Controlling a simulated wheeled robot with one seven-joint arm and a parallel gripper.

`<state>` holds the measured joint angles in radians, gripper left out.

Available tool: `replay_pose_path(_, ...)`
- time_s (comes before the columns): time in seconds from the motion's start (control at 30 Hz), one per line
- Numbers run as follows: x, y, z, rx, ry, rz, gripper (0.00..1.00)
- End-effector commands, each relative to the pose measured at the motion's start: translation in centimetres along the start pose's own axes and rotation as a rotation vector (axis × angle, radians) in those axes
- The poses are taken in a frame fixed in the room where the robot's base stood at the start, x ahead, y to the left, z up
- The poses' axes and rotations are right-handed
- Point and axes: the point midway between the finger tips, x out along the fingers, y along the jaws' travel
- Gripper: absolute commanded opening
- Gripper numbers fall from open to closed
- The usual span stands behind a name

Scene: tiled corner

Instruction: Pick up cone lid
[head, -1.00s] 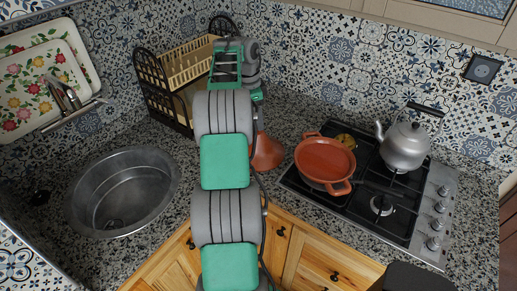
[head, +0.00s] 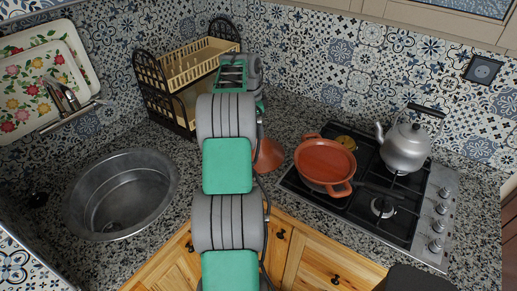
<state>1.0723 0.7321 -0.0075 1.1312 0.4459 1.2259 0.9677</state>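The cone lid (head: 268,155), an orange-brown clay cone, stands on the speckled counter just left of the stove. My arm covers its left side and part of its upper end. The wrist end of my arm is bent over at the far end, above the back of the counter, behind and left of the lid in the picture. My gripper's fingers are hidden behind my own arm, so I cannot see their opening or whether they touch the lid.
An orange clay pot (head: 325,162) sits on the gas stove (head: 372,205), with a steel kettle (head: 405,148) to its right. A dish rack (head: 160,85) stands close behind my arm. A round sink (head: 120,195) lies at the left.

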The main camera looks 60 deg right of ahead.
Motion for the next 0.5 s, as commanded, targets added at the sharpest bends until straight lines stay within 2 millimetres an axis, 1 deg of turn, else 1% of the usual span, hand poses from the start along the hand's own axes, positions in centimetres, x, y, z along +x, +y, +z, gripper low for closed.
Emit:
replay_pose_path(0.03, 0.1, 0.03, 0.03, -0.001, 0.0, 0.002, 0.24)
replay_pose_path(0.33, 0.23, 0.07, 0.05, -0.001, -0.001, 0.004, 0.0)
replay_pose_path(0.5, 0.33, 0.11, 0.06, -0.001, -0.001, 0.005, 0.0)
